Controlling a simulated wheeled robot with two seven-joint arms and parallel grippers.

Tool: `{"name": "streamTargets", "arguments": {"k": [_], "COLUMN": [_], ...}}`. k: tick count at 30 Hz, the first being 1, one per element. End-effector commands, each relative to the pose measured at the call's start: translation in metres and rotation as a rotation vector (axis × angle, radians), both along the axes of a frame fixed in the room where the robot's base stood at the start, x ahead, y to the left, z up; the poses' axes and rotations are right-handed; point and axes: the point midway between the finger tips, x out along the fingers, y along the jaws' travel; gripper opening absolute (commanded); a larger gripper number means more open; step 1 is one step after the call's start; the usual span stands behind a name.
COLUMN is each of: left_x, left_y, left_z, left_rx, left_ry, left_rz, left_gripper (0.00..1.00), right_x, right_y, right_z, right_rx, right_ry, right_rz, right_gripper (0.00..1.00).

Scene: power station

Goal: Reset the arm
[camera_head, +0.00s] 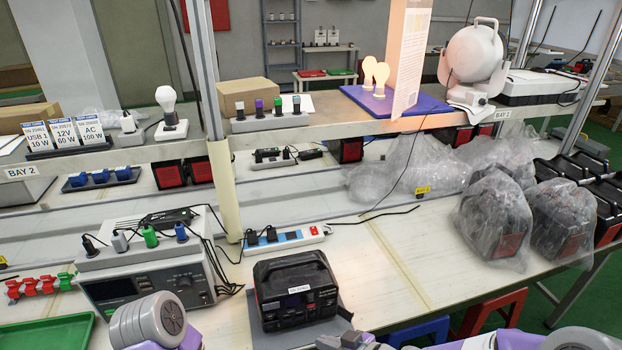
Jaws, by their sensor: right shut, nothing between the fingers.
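My right arm (490,341) comes in along the bottom edge from the right. My right gripper (342,341) shows partly at the bottom edge, just below the black power station, and is shut with nothing held. A grey and purple part of my left arm (150,321) shows at the bottom left, in front of the grey meter box. My left gripper is outside the view. The black power station (296,290) stands on a grey pad (340,318) on the workbench.
A grey meter box (150,272) with coloured plugs stands left of the power station. A power strip (286,239) lies behind it. A green tray (45,334) is at the far left. Bagged black units (495,218) stand at the right. The bench (395,270) is clear between.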

Motion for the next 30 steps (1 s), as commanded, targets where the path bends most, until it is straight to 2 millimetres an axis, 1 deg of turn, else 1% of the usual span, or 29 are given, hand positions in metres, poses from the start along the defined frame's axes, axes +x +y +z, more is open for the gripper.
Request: {"name": "streamTargets", "arguments": {"k": [2, 4, 5, 8, 9, 11, 12, 15, 18, 21, 24, 30], "left_x": [0.0, 0.0, 0.0, 0.0, 0.0, 0.0, 0.0, 0.0, 0.0, 0.0, 0.0, 0.0], "left_y": [0.0, 0.0, 0.0, 0.0, 0.0, 0.0, 0.0, 0.0, 0.0, 0.0, 0.0, 0.0], "left_z": [0.002, 0.006, 0.009, 0.017, 0.02, 0.025, 0.028, 0.033, 0.036, 0.037, 0.037, 0.037], "left_rx": [0.0, 0.0, 0.0, 0.0, 0.0, 0.0, 0.0, 0.0, 0.0, 0.0, 0.0, 0.0], "left_ry": [0.0, 0.0, 0.0, 0.0, 0.0, 0.0, 0.0, 0.0, 0.0, 0.0, 0.0, 0.0], "left_rz": [0.0, 0.0, 0.0, 0.0, 0.0, 0.0, 0.0, 0.0, 0.0, 0.0, 0.0, 0.0], "left_gripper": [0.0, 0.0, 0.0, 0.0, 0.0, 0.0, 0.0, 0.0, 0.0, 0.0, 0.0, 0.0], "right_x": [-0.001, -0.003, -0.005, -0.022, -0.032, -0.051, -0.065, -0.1, -0.128, -0.142, -0.146, -0.146], "right_y": [-0.003, -0.008, -0.011, -0.026, -0.032, -0.042, -0.048, -0.062, -0.072, -0.077, -0.079, -0.079], "right_z": [-0.01, -0.029, -0.04, -0.087, -0.107, -0.135, -0.152, -0.184, -0.204, -0.213, -0.216, -0.216], "right_rx": [0.003, 0.005, 0.006, -0.008, -0.021, -0.047, -0.067, -0.12, -0.164, -0.189, -0.197, -0.195], "right_ry": [0.046, 0.135, 0.185, 0.399, 0.492, 0.625, 0.707, 0.882, 1.0, 1.058, 1.076, 1.074], "right_rz": [-0.028, -0.082, -0.114, -0.248, -0.305, -0.386, -0.437, -0.547, -0.625, -0.667, -0.681, -0.681], "right_gripper": [0.0, 0.0, 0.0, 0.0, 0.0, 0.0, 0.0, 0.0, 0.0, 0.0, 0.0, 0.0]}}
